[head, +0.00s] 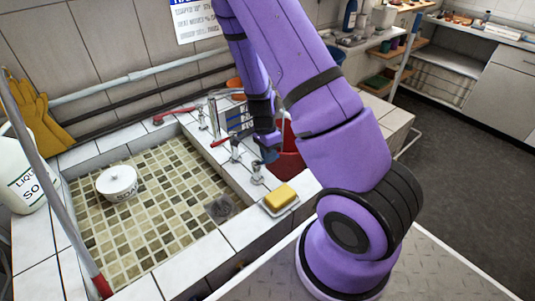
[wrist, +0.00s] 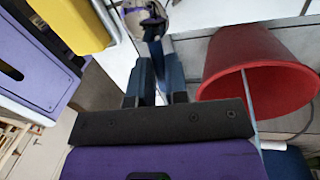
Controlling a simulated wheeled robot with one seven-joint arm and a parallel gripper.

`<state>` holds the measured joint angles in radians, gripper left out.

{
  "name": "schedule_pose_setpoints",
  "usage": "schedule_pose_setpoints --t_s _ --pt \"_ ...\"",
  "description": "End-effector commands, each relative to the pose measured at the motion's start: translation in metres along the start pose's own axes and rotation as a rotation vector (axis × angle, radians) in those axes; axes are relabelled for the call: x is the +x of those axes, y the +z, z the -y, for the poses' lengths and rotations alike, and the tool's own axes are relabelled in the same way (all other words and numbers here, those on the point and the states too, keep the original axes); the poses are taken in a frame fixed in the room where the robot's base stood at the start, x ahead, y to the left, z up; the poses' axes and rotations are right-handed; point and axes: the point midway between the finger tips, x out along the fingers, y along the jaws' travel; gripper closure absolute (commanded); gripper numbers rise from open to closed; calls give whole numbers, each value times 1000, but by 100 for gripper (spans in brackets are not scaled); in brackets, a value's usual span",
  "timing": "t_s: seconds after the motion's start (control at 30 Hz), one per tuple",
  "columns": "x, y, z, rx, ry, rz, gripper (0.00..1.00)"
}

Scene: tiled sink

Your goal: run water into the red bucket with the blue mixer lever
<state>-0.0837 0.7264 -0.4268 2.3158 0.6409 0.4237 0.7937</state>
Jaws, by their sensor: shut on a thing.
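The red bucket (head: 289,160) stands behind the sink's right rim, partly hidden by my arm. In the wrist view the red bucket (wrist: 255,75) is to the right of my fingers, and a thin pale line crosses it; I cannot tell if this is its handle or water. My gripper (head: 267,153) is low over the rim, beside the bucket. In the wrist view my gripper (wrist: 157,78) is shut on the blue mixer lever (wrist: 155,48), just below a chrome tap body (wrist: 144,18). The lever is mostly hidden between the fingers.
The tiled sink basin (head: 150,220) lies left, with a white soap bowl (head: 117,182) in it. A yellow sponge (head: 281,196) sits on the near rim. A red-levered tap (head: 219,142) stands close left of my gripper. A white bottle (head: 30,175) is far left.

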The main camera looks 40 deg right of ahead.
Motion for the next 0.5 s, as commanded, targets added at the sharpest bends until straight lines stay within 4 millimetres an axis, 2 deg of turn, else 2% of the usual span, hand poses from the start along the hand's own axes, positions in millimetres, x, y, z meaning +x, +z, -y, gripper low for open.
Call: schedule_pose_setpoints --t_s 0.1,0.37,0.4,0.47,0.5 --pt "0 0 -3 66 0 13 100" --pt "0 0 -3 71 -1 14 100" --pt "0 0 -3 71 -1 14 76" --pt "0 0 -3 71 -1 14 63" --pt "0 0 -3 71 -1 14 60"
